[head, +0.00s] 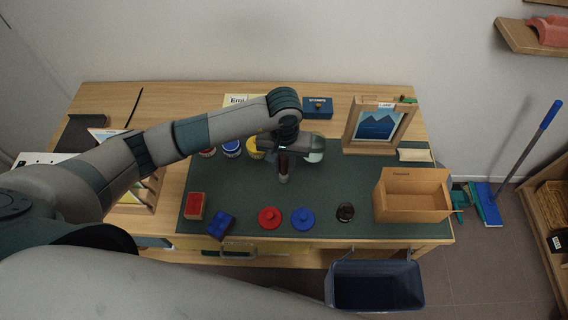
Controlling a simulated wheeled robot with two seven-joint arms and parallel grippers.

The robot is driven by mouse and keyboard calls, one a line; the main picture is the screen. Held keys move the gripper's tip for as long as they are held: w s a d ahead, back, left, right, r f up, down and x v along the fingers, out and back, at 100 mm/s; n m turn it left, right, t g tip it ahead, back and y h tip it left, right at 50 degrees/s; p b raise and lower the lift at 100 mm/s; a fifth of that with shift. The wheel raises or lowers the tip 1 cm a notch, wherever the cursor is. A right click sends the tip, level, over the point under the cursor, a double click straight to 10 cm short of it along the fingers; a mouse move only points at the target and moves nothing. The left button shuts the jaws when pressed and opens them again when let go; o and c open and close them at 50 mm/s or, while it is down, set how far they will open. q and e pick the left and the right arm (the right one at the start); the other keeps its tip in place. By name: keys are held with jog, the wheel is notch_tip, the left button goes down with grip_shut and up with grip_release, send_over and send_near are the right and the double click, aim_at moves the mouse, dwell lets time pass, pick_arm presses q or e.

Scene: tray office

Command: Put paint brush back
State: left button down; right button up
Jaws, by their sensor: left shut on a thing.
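My left gripper (284,178) points down over the green mat (330,190), in the middle of the table. It is shut on a small brown thing, apparently the paint brush; the jaws hide most of it. A pale jar (315,152) stands just right of the gripper, partly hidden by it. Red (208,152), blue (231,148) and yellow (256,150) paint pots stand to the left of the gripper, partly covered by my arm. My right gripper is out of view.
Red (269,217) and blue (303,217) lids, a dark round object (345,212), and red (195,205) and blue (222,225) blocks lie near the front. An open box (412,200) and framed picture (380,124) stand right. A bin (376,285) is below the front edge.

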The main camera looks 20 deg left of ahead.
pick_arm(q)
jog(key=shift+f, duration=0.15)
jog(key=c, duration=1.6)
grip_release()
jog(key=shift+o, duration=0.2)
jog(key=shift+r, duration=0.3)
